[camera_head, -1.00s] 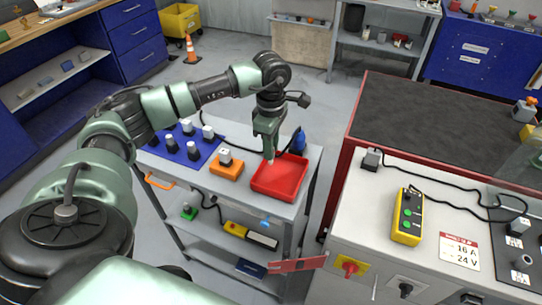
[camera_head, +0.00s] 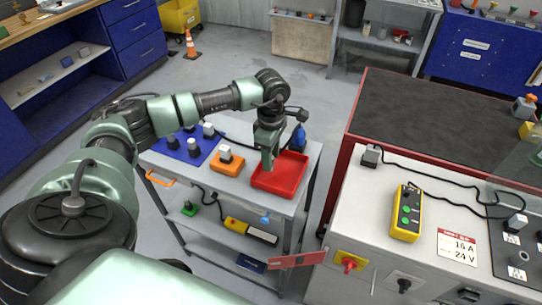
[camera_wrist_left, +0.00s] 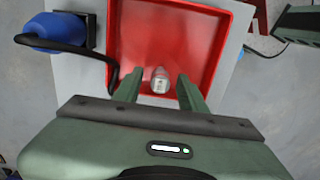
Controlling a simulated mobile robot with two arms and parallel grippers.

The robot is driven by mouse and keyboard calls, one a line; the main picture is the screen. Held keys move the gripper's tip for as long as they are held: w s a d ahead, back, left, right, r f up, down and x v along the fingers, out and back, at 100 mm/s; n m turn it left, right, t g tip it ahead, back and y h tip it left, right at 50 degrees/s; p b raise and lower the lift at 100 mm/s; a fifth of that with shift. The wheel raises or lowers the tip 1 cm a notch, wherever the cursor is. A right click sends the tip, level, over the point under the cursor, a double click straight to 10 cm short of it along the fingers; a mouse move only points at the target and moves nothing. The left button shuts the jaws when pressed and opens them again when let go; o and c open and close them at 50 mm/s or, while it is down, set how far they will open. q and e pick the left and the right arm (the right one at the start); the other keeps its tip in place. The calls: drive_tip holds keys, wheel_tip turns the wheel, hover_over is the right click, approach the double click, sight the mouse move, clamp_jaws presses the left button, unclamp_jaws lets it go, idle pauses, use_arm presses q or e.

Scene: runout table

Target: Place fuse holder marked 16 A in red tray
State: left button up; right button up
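The red tray (camera_head: 292,177) sits at the right end of the small grey cart top, and its floor and walls also show in the left wrist view (camera_wrist_left: 205,25). My left gripper (camera_head: 267,168) points down over the tray's left part. In the left wrist view its fingers (camera_wrist_left: 160,92) stand apart. A small pale grey fuse holder (camera_wrist_left: 160,80) shows between them against the tray floor, with gaps on both sides. Its marking is too small to read. In the head view the gripper hides it.
Several similar holders stand on a blue board (camera_head: 203,153), and one on an orange block (camera_head: 223,167). A blue object (camera_head: 299,139) with a black cable stands behind the tray. The panel sign (camera_head: 458,246) reads 16 A, 24 V. A yellow pendant (camera_head: 406,213) lies nearby.

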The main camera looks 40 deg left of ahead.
use_arm(q)
drive_tip(key=shift+r, duration=0.65)
wheel_tip(320, 180, up, 11)
drive_tip(key=b, duration=0.3)
